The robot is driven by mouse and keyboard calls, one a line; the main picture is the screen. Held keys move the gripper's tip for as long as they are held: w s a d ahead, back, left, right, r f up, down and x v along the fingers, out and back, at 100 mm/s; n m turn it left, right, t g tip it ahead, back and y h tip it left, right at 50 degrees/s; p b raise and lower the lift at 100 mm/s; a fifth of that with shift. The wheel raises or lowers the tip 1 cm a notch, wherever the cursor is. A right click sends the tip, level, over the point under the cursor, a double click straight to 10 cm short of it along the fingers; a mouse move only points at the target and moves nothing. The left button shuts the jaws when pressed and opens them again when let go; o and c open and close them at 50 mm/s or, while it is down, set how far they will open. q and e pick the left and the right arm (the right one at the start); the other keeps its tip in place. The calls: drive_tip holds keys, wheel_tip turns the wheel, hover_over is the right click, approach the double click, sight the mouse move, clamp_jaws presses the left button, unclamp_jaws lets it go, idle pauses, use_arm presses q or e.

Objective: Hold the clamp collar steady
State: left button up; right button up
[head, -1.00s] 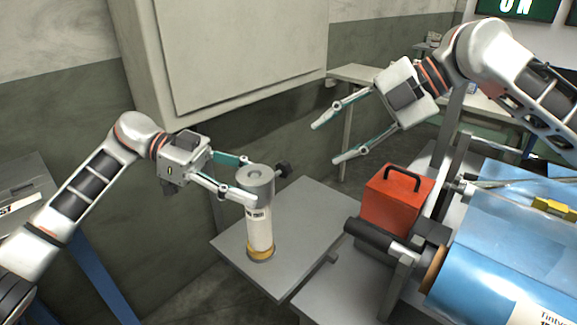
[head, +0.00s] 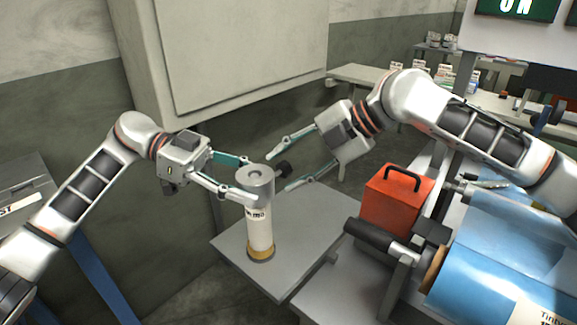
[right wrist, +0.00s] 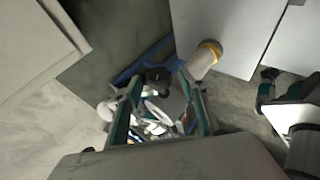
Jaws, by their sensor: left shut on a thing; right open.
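The clamp collar (head: 257,184) is a grey metal ring around the top of an upright white cylinder (head: 259,231) with a yellow band at its base. A black knob (head: 283,169) sticks out from the collar's right side. My left gripper (head: 249,181) is shut on the collar, with a finger on either side. My right gripper (head: 279,172) is open, its fingertips on either side of the knob with no clear contact. In the right wrist view the knob (right wrist: 157,76) shows between the open fingers, and the white cylinder (right wrist: 202,62) extends up to the right.
The cylinder stands on a small grey table (head: 228,243). A red box (head: 395,203) with a black handle stands to the right, beside a machine with a blue film roll (head: 490,275). A large pale cabinet (head: 245,50) hangs on the wall behind.

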drive_tip(key=c, duration=1.1)
drive_tip(key=shift+a+h, duration=0.1)
drive_tip(key=shift+h, duration=0.2)
use_arm(q)
drive_tip(key=shift+r, duration=0.1)
use_arm(e)
drive_tip(key=shift+w+a+r+m+g+h, duration=0.1)
drive_tip(key=shift+m+g+h, duration=0.05)
drive_tip(key=shift+g+h, duration=0.3)
drive_tip(key=shift+w+a+r+m+g+h, duration=0.1)
drive_tip(key=shift+m+g+h, duration=0.05)
drive_tip(key=shift+g+h, duration=0.25)
drive_tip(key=shift+w+m+g+h, duration=0.1)
drive_tip(key=shift+m+g+h, duration=0.2)
drive_tip(key=shift+g+h, duration=0.8)
